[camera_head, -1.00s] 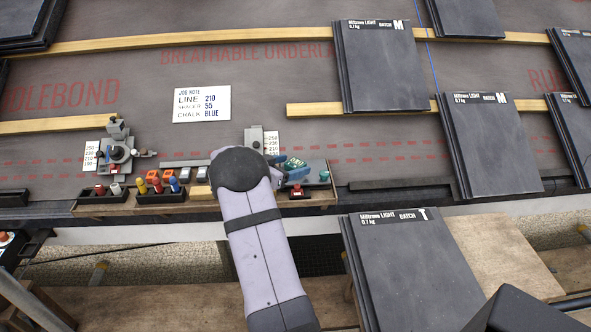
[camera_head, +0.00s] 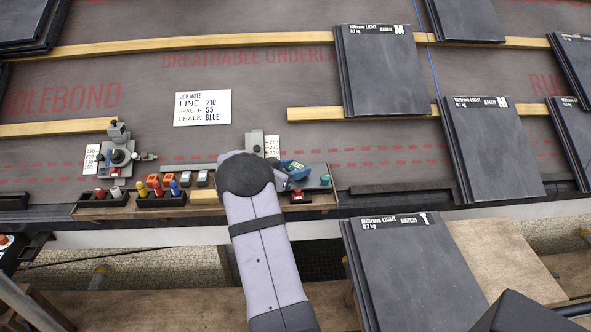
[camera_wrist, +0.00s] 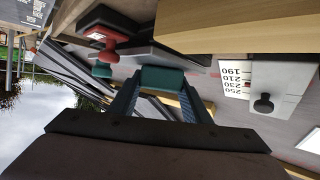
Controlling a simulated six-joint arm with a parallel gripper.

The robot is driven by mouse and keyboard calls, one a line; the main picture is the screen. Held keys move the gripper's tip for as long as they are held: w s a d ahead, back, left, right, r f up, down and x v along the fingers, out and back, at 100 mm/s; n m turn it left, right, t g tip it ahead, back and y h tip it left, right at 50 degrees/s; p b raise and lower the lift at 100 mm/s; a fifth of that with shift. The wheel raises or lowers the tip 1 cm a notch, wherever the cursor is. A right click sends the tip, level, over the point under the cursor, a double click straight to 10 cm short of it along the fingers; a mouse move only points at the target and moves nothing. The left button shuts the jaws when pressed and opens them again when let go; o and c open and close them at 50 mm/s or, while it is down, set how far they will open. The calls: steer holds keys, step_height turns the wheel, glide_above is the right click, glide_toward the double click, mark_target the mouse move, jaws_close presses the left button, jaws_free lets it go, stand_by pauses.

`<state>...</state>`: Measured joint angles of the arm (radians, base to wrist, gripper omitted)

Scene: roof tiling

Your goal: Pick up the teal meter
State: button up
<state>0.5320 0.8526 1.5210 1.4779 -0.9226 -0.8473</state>
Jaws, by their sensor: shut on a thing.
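The teal meter shows in the wrist view as a teal block (camera_wrist: 163,78) between the two fingers of my gripper (camera_wrist: 158,90). My gripper is shut on it. In the head view my gripper (camera_head: 293,169) is at the right part of the wooden tool board, just right of my arm's rounded joint. Only a small teal patch of the meter shows there, and my gripper and arm cover most of it. How far the meter is from the board is hard to tell.
A red-knobbed block (camera_head: 297,194) and a teal knob (camera_head: 325,180) are close by on the right. A rack of coloured markers (camera_head: 160,190) and a grey gauge (camera_head: 119,150) stand left. Slate stacks (camera_head: 490,145) lie to the right. The job note (camera_head: 202,107) lies behind.

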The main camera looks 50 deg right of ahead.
step_height(320, 180, up, 10)
steer(key=p, duration=0.3)
steer(key=shift+f+p, duration=0.1)
steer(key=shift+p, duration=0.25)
steer(key=shift+s+d+r, duration=0.2)
steer(key=shift+s+d, duration=0.1)
steer(key=shift+s, duration=0.05)
steer(key=s+d+r, duration=0.2)
steer(key=s+r, duration=0.1)
steer(key=n+t+y, duration=0.2)
steer(key=n+t, duration=0.4)
glide_above(298, 167)
steer(key=w+a, duration=0.2)
steer(key=w, duration=0.1)
steer(key=w+a+f+n+t+y, duration=0.2)
steer(key=w+a+f+n+t, duration=0.1)
steer(key=a+f, duration=0.3)
steer(key=shift+w+a+t+b, duration=0.3)
steer(key=shift+w+t+b, duration=0.1)
steer(key=shift+w, duration=0.45)
steer(key=shift+f, duration=0.1)
steer(key=shift+f+b, duration=1.5)
steer(key=shift+f, duration=3.4)
